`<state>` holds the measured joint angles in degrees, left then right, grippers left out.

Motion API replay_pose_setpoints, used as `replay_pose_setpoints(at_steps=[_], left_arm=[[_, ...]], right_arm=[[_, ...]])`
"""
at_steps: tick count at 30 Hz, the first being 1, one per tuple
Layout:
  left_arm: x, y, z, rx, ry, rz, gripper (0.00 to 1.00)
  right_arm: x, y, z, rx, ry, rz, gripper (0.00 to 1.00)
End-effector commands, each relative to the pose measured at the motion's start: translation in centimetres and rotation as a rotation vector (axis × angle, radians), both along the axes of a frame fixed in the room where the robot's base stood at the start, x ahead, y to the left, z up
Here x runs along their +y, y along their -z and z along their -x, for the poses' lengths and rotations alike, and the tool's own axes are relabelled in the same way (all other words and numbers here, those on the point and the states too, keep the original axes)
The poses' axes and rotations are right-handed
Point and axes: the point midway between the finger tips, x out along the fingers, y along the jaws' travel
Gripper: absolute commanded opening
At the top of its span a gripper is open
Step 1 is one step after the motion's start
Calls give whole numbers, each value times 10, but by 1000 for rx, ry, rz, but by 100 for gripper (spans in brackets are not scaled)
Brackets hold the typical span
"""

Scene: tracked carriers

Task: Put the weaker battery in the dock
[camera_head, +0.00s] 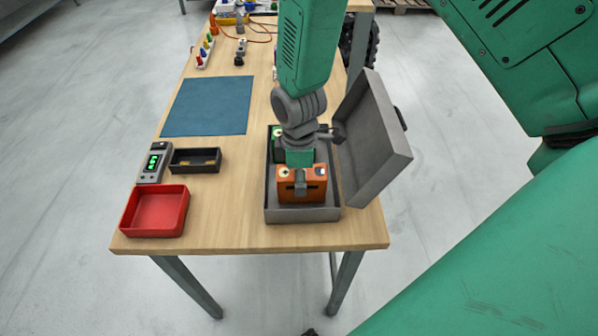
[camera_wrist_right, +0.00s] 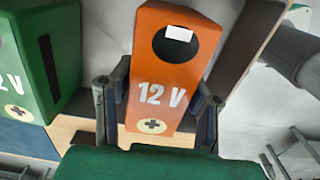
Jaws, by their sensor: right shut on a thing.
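An orange battery (camera_head: 290,187) marked 12 V shows in the head view at the front of the open grey case (camera_head: 302,215). My right gripper (camera_head: 302,172) comes down from above and is shut on it. In the right wrist view the orange battery (camera_wrist_right: 165,75) is between the two fingers. I cannot tell whether it touches the case floor. A green battery (camera_head: 277,140), also marked 12 V, is behind it in the case, partly hidden by my arm. It also shows in the right wrist view (camera_wrist_right: 40,55). My left gripper is not in view.
The case lid (camera_head: 372,135) stands open on the right. On the left are a black open box (camera_head: 210,167) with something yellow inside, a grey device (camera_head: 154,165) with green displays, and a red tray (camera_head: 180,226). A blue mat (camera_head: 208,105) lies clear behind them.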

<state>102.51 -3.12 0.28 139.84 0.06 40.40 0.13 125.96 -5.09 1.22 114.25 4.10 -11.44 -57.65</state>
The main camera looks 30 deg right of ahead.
Motion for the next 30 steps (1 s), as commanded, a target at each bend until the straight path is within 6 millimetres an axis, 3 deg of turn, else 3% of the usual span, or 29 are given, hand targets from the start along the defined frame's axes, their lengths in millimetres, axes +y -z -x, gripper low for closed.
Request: replay_pose_setpoints(at_steps=[5, 6, 7, 8, 20, 30], left_arm=[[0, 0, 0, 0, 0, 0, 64], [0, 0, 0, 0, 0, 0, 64], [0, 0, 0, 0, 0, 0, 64], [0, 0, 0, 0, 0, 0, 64], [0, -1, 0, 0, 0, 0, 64], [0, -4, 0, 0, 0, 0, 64]], right_arm=[[0, 0, -1, -1, -1, 0, 0], [0, 1, 0, 1, -1, 0, 50], [0, 1, 0, 1, -1, 0, 60], [0, 1, 0, 1, -1, 0, 64], [0, -6, -1, -1, 0, 0, 64], [1, -74, -1, -4, 0, 0, 64]])
